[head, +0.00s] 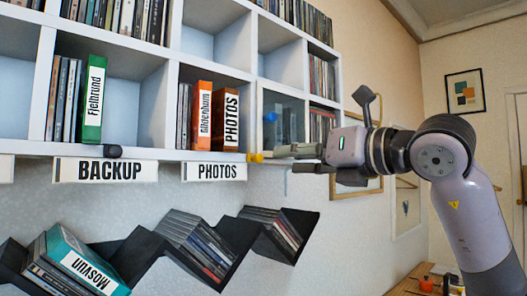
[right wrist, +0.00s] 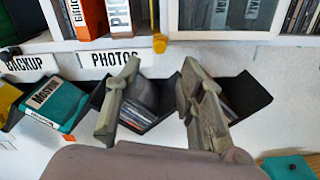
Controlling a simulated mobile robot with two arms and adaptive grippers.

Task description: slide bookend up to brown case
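The brown case (head: 217,122), labelled PHOTOS, stands upright right of an orange case in the shelf compartment above the PHOTOS sign. It also shows at the top of the right wrist view (right wrist: 141,14). A yellow knob (head: 255,157) sits at the shelf's front edge, right of the brown case and apart from it. It seems to belong to the bookend; it also shows in the right wrist view (right wrist: 160,43), and its upright plate is hard to make out. My right gripper (head: 285,158) is open and empty, just right of the knob. My left gripper is out of view.
A black zigzag shelf (head: 150,246) with discs and a teal case (head: 58,245) hangs below. A black knob (head: 113,151) sits on the left shelf edge.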

